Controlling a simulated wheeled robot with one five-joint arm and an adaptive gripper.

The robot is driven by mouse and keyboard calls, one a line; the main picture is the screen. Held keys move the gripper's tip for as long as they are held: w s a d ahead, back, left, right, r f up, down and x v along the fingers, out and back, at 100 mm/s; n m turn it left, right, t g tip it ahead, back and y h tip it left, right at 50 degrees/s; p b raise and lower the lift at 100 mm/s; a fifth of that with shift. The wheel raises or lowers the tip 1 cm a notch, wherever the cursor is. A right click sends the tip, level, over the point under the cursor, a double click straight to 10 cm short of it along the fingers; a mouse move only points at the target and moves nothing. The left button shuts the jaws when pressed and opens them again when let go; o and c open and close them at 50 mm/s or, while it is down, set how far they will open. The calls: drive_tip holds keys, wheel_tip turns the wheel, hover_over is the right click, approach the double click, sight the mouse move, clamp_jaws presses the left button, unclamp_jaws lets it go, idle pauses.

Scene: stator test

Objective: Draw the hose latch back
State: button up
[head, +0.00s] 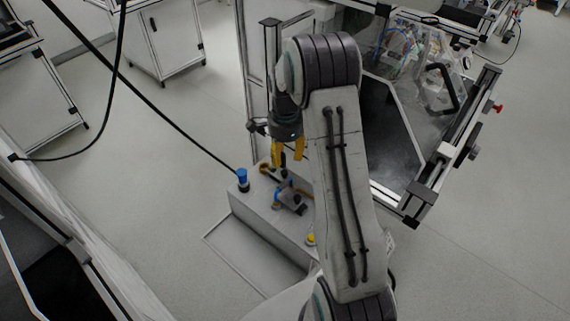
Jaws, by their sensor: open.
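My gripper (287,157), with two yellow fingers, points down and is open above a grey box. Nothing shows between its fingers. A thin black hose (180,130) runs from the upper left to a blue fitting (242,178) at the box's left corner. The fitting is left of and lower in the picture than my gripper. A dark block with a blue part (292,198) sits on the box below my fingers. I cannot tell which small part is the hose latch. My arm hides the box's right side.
The grey box (258,222) stands low beside a metal-framed machine with a dark panel (388,132) and a black handle (443,88). A post (270,75) rises close behind my gripper. A cabinet (165,42) stands at upper left.

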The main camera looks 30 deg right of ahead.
sight(285, 172)
drive_tip(key=shift+r, duration=2.2)
